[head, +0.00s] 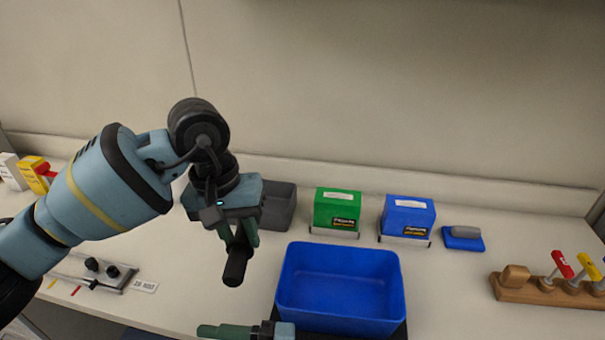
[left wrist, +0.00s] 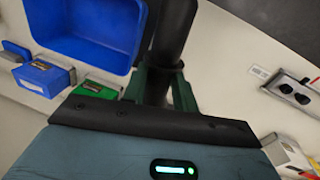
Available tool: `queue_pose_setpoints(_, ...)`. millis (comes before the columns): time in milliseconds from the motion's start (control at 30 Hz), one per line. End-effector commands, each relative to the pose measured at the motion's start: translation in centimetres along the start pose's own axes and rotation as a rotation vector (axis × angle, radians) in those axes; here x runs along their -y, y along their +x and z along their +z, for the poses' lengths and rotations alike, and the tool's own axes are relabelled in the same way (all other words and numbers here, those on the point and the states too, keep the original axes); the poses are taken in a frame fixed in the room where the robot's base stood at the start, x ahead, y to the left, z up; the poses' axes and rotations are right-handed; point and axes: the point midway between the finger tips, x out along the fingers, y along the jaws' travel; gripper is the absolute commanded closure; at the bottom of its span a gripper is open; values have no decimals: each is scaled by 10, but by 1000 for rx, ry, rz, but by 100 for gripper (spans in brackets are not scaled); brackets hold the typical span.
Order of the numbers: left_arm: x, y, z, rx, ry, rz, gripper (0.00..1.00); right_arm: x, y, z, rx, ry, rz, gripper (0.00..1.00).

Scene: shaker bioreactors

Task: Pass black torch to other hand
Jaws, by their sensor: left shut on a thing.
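The black torch (head: 237,266) is in my left gripper (head: 238,246), above the table to the left of the blue bin. The gripper's green fingers are closed around it, and its lower end hangs below them. In the left wrist view the torch (left wrist: 173,32) stands out as a dark cylinder beyond the left gripper's fingers (left wrist: 165,85). My right gripper (head: 222,331) shows only in part at the bottom edge of the head view, below the torch and apart from it. Its green finger points left; its opening cannot be made out.
A blue bin (head: 338,311) stands at front centre. Behind it are a grey bin (head: 279,206), a green box (head: 337,209) and a blue box (head: 408,216). A wooden rack (head: 540,294) with coloured-handled tools is at right. A metal-and-black device (head: 95,272) lies at left.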

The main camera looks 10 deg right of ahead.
Motion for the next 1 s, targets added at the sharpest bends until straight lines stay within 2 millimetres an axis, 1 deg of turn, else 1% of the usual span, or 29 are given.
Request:
queue_pose_setpoints(33,0,0,0,-1,0,0,95,20,-1,12,52,46,-30,35)
queue_pose_setpoints(67,0,0,0,-1,0,0,95,33,-4,18,79,72,-48,35)
queue_pose_setpoints(100,0,0,0,-1,0,0,95,50,-10,22,102,90,-72,35)
queue_pose_setpoints(133,0,0,0,-1,0,0,95,63,-17,20,101,80,-89,35)
queue_pose_setpoints(200,0,0,0,-1,0,0,95,89,-36,9,62,17,-125,35)
queue_pose_setpoints(267,0,0,0,-1,0,0,95,109,-53,-3,10,-64,-153,35)
queue_pose_setpoints(400,0,0,0,-1,0,0,95,156,-95,-26,-130,-276,-208,35)
queue_pose_setpoints(500,0,0,0,-1,0,0,95,189,-125,-35,-221,-425,-239,35)
queue_pose_setpoints(567,0,0,0,-1,0,0,95,208,-141,-38,-271,-507,-251,35)
queue_pose_setpoints(600,0,0,0,-1,0,0,95,220,-151,-39,-302,-561,-256,35)
queue_pose_setpoints(667,0,0,0,-1,0,0,95,239,-165,-40,-347,-644,-254,35)
queue_pose_setpoints(700,0,0,0,-1,0,0,95,252,-172,-41,-372,-699,-243,35)
queue_pose_setpoints(767,0,0,0,-1,0,0,95,262,-172,-44,-384,-739,-202,35)
queue_pose_setpoints(833,0,0,0,-1,0,0,95,267,-166,-49,-378,-751,-143,35)
queue_pose_setpoints(1000,0,0,0,-1,0,0,95,267,-138,-60,-333,-734,44,35)
